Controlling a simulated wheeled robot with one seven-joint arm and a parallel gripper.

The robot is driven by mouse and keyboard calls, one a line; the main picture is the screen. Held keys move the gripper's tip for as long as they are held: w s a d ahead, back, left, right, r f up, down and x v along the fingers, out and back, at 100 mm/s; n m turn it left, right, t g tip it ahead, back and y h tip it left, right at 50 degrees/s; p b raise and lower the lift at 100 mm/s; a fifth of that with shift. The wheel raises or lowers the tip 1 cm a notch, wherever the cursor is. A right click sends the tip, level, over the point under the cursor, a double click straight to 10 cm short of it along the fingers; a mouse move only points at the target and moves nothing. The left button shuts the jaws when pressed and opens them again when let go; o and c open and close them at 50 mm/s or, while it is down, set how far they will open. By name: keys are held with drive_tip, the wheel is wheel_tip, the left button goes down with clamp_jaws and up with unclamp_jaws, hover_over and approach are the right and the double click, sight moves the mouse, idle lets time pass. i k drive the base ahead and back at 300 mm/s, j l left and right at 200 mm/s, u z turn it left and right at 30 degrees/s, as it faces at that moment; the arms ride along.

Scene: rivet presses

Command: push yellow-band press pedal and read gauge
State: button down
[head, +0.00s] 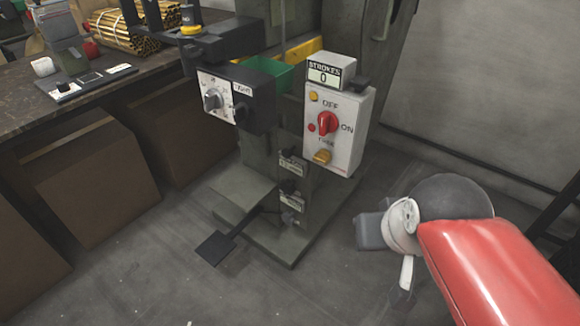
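The press (250,190) is a grey-green machine standing on the floor, with a yellow strip (306,51) behind its control boxes; I cannot tell whether this is a painted band. Its dark flat pedal (215,248) sticks out at floor level on a thin arm, with nothing on it. A white counter marked STROKES (324,75) reads 0. A black box with a white dial face (213,97) and knob is on the left; its small marks are unreadable. My gripper (406,274) hangs right of the press, apart from the pedal. Its fingers are mostly hidden, and no held thing shows.
A white switch box (343,140) has a red knob between OFF and ON labels. A green bin (265,76) sits behind. A workbench (60,108) with brass rods (125,30) and brown boxes (95,185) under it stands left. Floor in front of the pedal is clear.

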sight(218, 245)
drive_tip(key=i+j+u, duration=0.15)
drive_tip(key=u, duration=0.2)
drive_tip(key=i+j+u, duration=0.25)
drive_tip(key=u, duration=0.15)
drive_tip(key=i+j+u, duration=0.2)
drive_tip(key=u, duration=0.15)
